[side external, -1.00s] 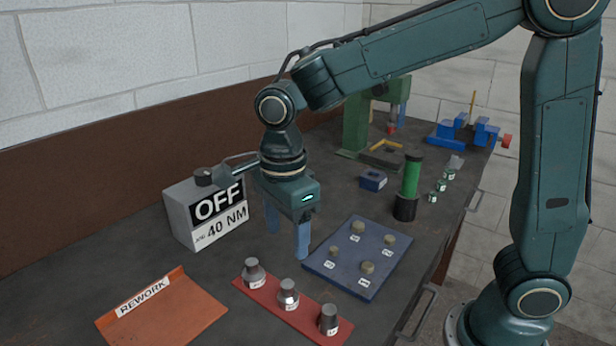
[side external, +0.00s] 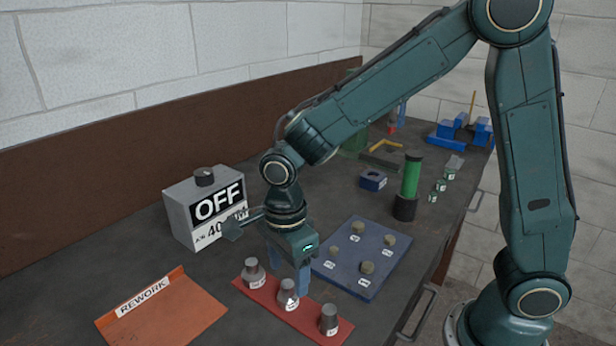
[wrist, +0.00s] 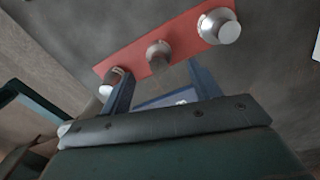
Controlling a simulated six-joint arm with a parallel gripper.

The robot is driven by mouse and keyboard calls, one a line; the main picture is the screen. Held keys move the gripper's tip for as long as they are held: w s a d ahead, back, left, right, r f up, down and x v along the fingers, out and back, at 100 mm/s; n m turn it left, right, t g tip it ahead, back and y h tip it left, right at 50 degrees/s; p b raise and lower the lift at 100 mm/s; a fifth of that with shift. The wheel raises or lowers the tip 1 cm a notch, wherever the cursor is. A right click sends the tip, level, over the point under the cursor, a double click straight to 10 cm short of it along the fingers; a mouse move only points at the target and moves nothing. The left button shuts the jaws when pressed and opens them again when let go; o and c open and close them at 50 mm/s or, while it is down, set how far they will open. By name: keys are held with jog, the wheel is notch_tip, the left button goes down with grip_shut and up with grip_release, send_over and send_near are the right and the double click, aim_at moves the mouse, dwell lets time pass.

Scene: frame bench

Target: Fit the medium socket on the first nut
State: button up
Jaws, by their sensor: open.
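Three grey metal sockets stand upright on a red strip (side external: 270,292): a left one (side external: 254,271), a middle one (side external: 288,294) and a right one (side external: 329,320). Their size labels are too small to read; the middle one appears to be the medium socket. It also shows in the wrist view (wrist: 158,58), beyond and between my fingertips. My gripper (side external: 288,276) is open and empty, just behind the middle socket and above the bench. The blue plate (side external: 345,285) carries several brass-coloured nuts, including a near one (side external: 367,267); I cannot read which is first.
The grey torque box (side external: 185,215) reading OFF and 40 NM stands left of my gripper. An orange REWORK tray (side external: 175,315) lies at front left. A green cylinder in a black base (side external: 405,208) and a blue block (side external: 372,180) stand behind the plate.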

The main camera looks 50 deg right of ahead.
aim_at(288, 284)
jog(key=shift+f, duration=0.2)
jog(key=shift+a+f, duration=0.1)
jog(key=shift+f, duration=2.35)
jog(key=shift+c, duration=0.2)
jog(key=c, duration=1)
